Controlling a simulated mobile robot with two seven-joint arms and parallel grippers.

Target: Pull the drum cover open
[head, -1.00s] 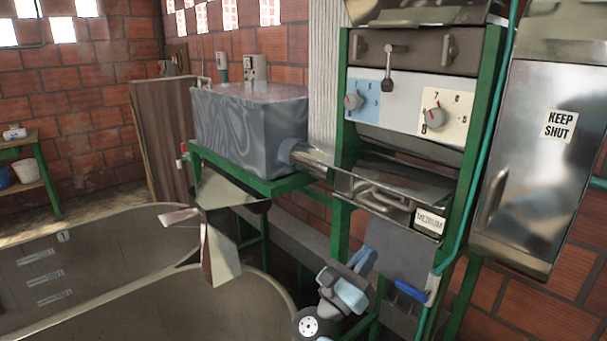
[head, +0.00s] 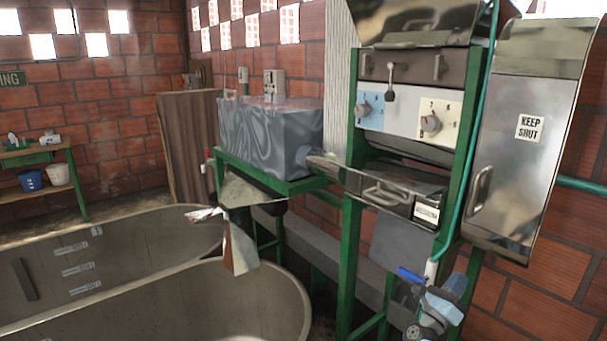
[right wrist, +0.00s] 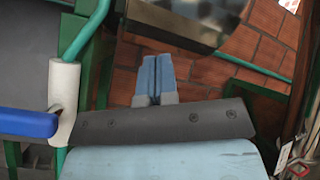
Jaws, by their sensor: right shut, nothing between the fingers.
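The pulper has a shiny metal cover (head: 375,187) with a bar handle, below its dials and dark drum opening. I take this for the drum cover; no label confirms it. A plate on it has small unreadable lettering. My right gripper (head: 456,284) is low on the right in the head view, below and right of that cover and apart from it. In the right wrist view its blue fingers (right wrist: 153,76) are shut together, with nothing between them. My left gripper is not in view.
A tall metal door (head: 525,170) marked KEEP SHUT, with a handle, hangs right of the pulper. A blue lever (head: 410,274) on a white pipe fitting (head: 431,270) is close to my right gripper. Large round tanks (head: 210,305) fill the lower left.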

